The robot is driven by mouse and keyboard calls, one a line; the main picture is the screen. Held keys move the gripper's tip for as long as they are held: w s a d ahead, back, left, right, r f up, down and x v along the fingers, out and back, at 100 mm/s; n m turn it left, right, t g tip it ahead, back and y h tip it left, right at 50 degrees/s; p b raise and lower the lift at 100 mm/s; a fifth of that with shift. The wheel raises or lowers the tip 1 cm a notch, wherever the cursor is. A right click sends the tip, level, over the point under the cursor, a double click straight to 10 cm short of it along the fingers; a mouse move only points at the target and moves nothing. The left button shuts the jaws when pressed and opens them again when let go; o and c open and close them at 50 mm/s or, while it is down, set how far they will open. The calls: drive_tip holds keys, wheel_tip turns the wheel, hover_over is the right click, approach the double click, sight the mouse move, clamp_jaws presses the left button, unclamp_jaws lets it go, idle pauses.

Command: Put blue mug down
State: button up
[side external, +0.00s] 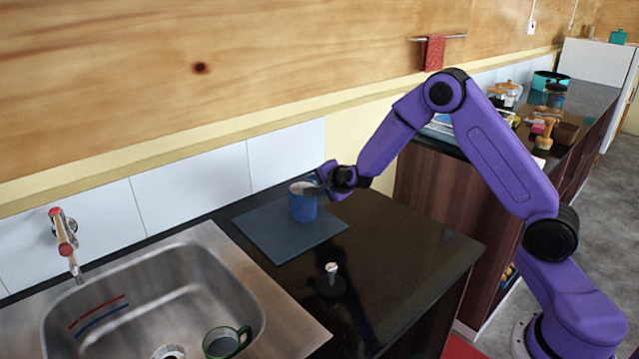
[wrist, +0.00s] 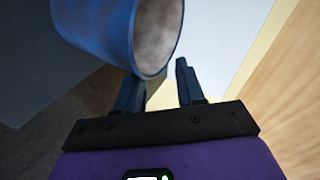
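The blue mug (side external: 303,208) is upright, and appears to stand on the dark mat (side external: 270,239) beside the sink. Its pale interior and rim fill the top of the wrist view (wrist: 95,30). My gripper (side external: 319,186) is at the mug's upper right side, close to the rim. In the wrist view the fingers of my gripper (wrist: 158,72) are apart, with a visible gap between them. The mug's rim lies just beyond the fingertips, overlapping the left one. I cannot tell whether a finger touches it. The mug's handle is not visible.
A steel sink (side external: 155,255) with a green mug (side external: 226,341) in it lies to the left, with a tap (side external: 65,240) behind. A small dark stand with a pale knob (side external: 331,280) is in front of the mat. The dark counter (side external: 415,245) is clear at right.

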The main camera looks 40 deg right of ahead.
drive_tip(key=shift+r, duration=0.15)
drive_tip(key=shift+s+r, duration=0.15)
drive_tip(key=shift+s, duration=0.05)
drive_tip(key=v, duration=1.2)
drive_tip(key=s+a+n+g+y, duration=0.7)
drive_tip(key=s+a+n, duration=0.8)
drive_tip(key=s+a, duration=0.25)
drive_tip(key=s+d+n+g+h, duration=0.1)
drive_tip(key=s+d+n, duration=0.2)
drive_tip(key=s+n, duration=0.2)
drive_tip(key=s+d+n+g+h, duration=0.2)
drive_tip(key=s+d+n, duration=0.1)
drive_tip(key=s, duration=0.5)
drive_tip(key=s+d+r+n+g+h, duration=0.1)
drive_tip(key=s+d+n, duration=0.2)
drive_tip(key=s+n, duration=0.3)
drive_tip(key=shift+s+n+g, duration=0.25)
drive_tip(key=shift+n+g, duration=0.05)
